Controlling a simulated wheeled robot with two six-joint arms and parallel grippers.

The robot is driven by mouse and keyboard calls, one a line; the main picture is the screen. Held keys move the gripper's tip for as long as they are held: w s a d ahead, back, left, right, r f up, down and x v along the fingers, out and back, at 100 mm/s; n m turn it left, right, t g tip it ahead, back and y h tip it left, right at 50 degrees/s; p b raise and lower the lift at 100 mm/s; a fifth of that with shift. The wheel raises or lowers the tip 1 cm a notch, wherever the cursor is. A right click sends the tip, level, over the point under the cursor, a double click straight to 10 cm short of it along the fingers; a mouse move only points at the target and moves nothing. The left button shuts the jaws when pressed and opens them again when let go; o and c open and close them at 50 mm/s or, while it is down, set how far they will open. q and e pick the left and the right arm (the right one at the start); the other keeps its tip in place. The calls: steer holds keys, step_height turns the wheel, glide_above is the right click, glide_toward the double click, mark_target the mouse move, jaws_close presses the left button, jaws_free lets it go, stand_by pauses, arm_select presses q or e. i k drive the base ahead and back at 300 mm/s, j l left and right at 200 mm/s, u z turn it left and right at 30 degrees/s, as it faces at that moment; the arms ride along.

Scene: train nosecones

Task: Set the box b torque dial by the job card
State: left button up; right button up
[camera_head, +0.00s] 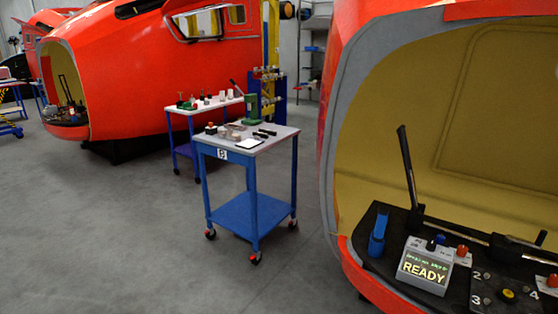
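A grey box with a lit screen reading READY (424,267) sits on the dark shelf inside the open red nosecone at right. A smaller line above READY is too small to read. Right of it, a dark panel with the numbers 2, 3 and 4 (490,293) around a yellow knob (508,295) is cut by the bottom edge. I cannot tell which of these is box b or its torque dial. Neither of my grippers is in view.
A black lever (409,170) stands up behind the grey box, and a blue handle (378,236) stands left of it. The blue cart (246,202) with small tools stands mid-floor. A white-topped table (205,106) is behind it. Grey floor at left is clear.

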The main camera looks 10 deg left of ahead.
mark_target(431, 246)
steer(key=i+j+u, duration=0.3)
steer(key=i, duration=0.65)
steer(key=i+j+u, duration=0.1)
steer(key=i+u, duration=0.2)
steer(key=i, duration=0.6)
steer(key=i+z, duration=0.15)
steer(key=i, duration=0.3)
steer(key=i+j+z, duration=0.2)
steer(key=i, duration=0.2)
steer(key=i+j+z, duration=0.15)
steer(key=i, duration=0.3)
steer(key=k+j+z, duration=0.15)
steer(key=z, duration=2.45)
